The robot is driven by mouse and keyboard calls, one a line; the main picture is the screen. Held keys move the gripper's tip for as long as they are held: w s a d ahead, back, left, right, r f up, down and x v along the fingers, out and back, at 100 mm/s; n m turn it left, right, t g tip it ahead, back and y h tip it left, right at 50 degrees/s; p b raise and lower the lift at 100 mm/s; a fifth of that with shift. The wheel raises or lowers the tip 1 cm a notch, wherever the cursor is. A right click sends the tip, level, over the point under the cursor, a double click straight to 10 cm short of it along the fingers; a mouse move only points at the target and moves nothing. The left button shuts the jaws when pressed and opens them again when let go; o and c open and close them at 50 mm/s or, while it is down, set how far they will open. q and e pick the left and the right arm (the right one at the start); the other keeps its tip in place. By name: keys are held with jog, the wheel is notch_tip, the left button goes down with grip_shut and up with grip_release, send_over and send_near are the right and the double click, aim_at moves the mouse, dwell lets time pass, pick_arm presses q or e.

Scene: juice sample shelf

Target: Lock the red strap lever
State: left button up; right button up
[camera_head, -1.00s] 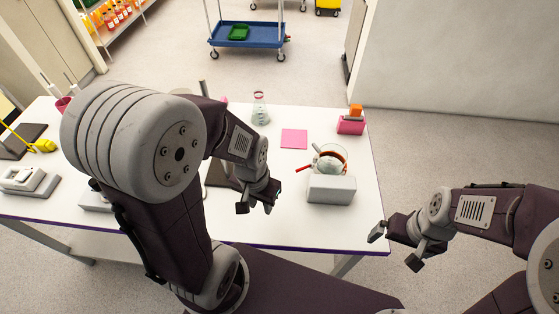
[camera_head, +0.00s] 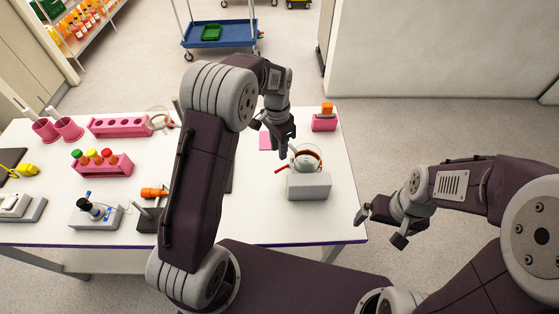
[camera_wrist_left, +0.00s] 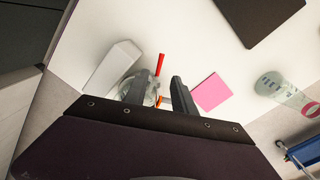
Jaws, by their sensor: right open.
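The red lever (camera_head: 281,170) sticks out to the left from a round glass vessel with a red-brown band (camera_head: 318,154), beside a grey block (camera_head: 310,187). In the left wrist view the red lever (camera_wrist_left: 160,64) stands just beyond the fingertips. The vessel there is partly hidden by a finger. My left gripper (camera_head: 271,137) is open above the table, just behind and left of the vessel; its fingers (camera_wrist_left: 158,92) are apart. I cannot tell whether it touches anything. My right gripper (camera_head: 380,226) is open and empty, off the table's right edge.
A pink pad (camera_head: 265,141) lies behind the left gripper. A pink holder with an orange top (camera_head: 324,122) stands at the back right. Pink racks (camera_head: 112,168) and a microscope-like device (camera_head: 92,207) are on the left. The table's front right is clear.

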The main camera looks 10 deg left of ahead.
aim_at(279, 170)
pick_arm(q)
jog(key=f, duration=0.2)
jog(key=f+p, duration=0.1)
jog(key=f, duration=0.4)
jog(key=shift+s+d+f+p, duration=0.1)
jog(key=shift+s+f+p, duration=0.2)
jog(key=shift+p, duration=0.1)
jog(key=shift+f, duration=0.65)
grip_shut()
